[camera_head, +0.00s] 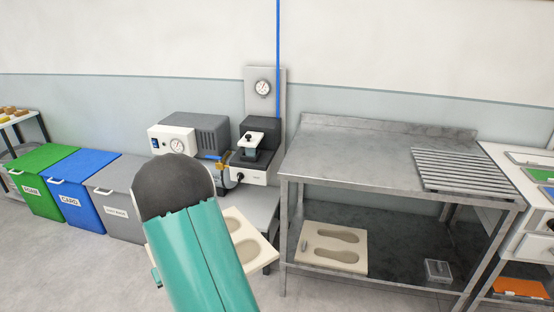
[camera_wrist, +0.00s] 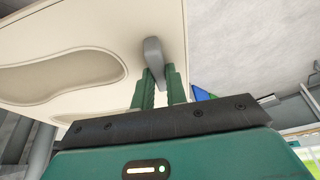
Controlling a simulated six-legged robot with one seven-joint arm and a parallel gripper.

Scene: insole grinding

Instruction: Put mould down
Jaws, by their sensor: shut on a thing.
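A cream mould (camera_head: 262,250) with shallow insole-shaped hollows shows partly behind my teal arm in the head view. My gripper (camera_wrist: 158,88) is shut on the grey handle (camera_wrist: 153,52) at the mould's edge. The jaws are hidden by my arm in the head view. A second cream mould (camera_head: 333,247) with two hollows lies on the lower shelf of the metal table (camera_head: 350,165).
The tabletop is bare left of a slatted rack (camera_head: 465,170). A clear box (camera_head: 438,271) sits on the lower shelf, right of the second mould. A grey pump unit (camera_head: 200,135) and a press (camera_head: 252,155) stand at the wall. Green (camera_head: 40,180), blue (camera_head: 80,188) and grey bins stand left.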

